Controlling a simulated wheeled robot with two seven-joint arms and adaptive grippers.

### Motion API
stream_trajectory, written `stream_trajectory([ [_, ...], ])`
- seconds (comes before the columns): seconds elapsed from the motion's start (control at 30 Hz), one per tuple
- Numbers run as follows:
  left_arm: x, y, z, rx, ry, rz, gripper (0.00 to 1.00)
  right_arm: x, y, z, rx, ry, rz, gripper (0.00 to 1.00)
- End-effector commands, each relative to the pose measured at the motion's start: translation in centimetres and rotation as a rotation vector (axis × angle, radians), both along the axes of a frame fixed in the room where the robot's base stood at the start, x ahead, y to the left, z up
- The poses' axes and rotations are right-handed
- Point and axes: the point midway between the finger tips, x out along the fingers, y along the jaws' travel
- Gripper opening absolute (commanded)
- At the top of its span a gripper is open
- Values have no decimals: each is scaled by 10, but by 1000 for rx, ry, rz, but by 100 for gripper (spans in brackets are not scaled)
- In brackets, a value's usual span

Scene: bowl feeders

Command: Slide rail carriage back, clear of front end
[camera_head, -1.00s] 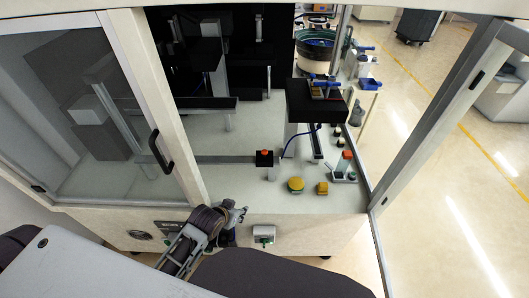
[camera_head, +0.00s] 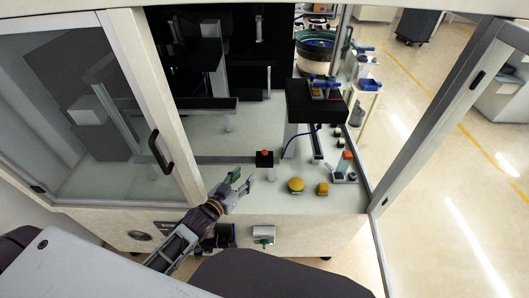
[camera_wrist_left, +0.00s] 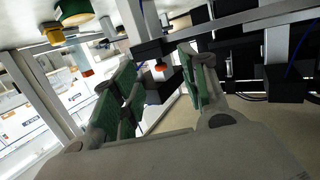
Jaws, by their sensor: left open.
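The rail carriage (camera_head: 264,159) looks like a small black block with an orange-red knob on top. It sits at the right end of a thin horizontal rail (camera_head: 222,159) above the pale machine deck. My left gripper (camera_head: 241,182) is open and empty, just in front and to the left of the carriage, over the front of the deck. In the left wrist view the green-padded fingers (camera_wrist_left: 160,68) are spread, and the black carriage block (camera_wrist_left: 158,90) shows between and beyond them. I see no contact. My right gripper is not in view.
A black raised box (camera_head: 308,105) stands behind. A glass door with a pale frame (camera_head: 150,105) bounds the left side. The deck behind the rail is largely clear.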

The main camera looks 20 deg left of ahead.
Motion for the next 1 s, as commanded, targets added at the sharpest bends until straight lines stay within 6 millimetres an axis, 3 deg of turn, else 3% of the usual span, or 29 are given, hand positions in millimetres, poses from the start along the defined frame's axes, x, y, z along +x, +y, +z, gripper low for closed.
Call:
stream_trajectory([
  [0.33, 1, 0, 17, -54, -158, -63, 44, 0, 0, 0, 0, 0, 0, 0],
  [1.0, 4, -1, 19, -59, -171, -68, 44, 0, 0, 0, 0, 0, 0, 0],
])
